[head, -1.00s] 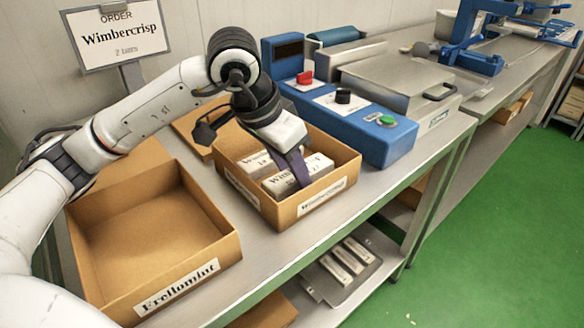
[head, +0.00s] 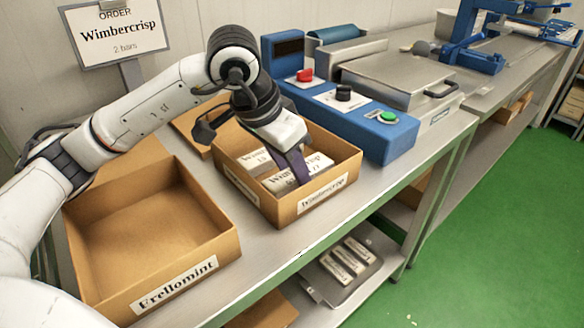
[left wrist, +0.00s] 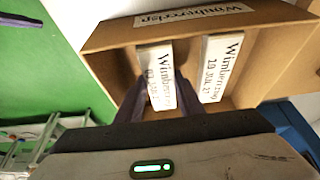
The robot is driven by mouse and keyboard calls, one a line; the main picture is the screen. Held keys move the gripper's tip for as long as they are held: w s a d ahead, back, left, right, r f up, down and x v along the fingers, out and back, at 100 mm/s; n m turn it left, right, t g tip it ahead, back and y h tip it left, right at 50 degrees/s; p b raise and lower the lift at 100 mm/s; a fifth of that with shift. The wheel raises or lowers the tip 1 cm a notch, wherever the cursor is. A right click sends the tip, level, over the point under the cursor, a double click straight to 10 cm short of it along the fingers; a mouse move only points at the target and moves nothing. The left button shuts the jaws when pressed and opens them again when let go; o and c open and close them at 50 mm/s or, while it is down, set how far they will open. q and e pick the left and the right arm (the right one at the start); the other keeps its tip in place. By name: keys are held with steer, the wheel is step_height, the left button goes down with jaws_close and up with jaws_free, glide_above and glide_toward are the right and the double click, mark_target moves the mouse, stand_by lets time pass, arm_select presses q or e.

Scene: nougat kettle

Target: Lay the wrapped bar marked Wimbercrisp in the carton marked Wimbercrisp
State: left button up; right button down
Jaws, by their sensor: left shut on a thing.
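The open carton marked Wimbercrisp (head: 324,193) stands on the steel bench and holds two white wrapped bars. Their print begins "Wim"; the rest is hard to read. My left gripper (head: 296,166) reaches down into this carton. It is shut on the nearer wrapped bar (head: 285,182); the held bar (left wrist: 154,62) shows between the two dark fingers in the left wrist view. The other wrapped bar (left wrist: 219,66) lies parallel beside it with a gap. I cannot tell whether the held bar touches the carton floor. My right gripper is out of view.
An empty open carton marked Frellomint (head: 150,235) stands to the left. A blue machine (head: 345,110) with red, black and green knobs is close behind the Wimbercrisp carton. An order sign (head: 115,33) reads Wimbercrisp, 2 bars. Wrapped bars lie on a lower-shelf tray (head: 345,265).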

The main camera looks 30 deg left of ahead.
arm_select(q)
steer(key=o, duration=1.6)
steer(key=shift+r, duration=0.15)
steer(key=shift+r+p, duration=2.7)
steer(key=shift+r, duration=1.2)
steer(key=shift+f, duration=0.1)
step_height(320, 180, down, 8)
steer(key=b, duration=0.5)
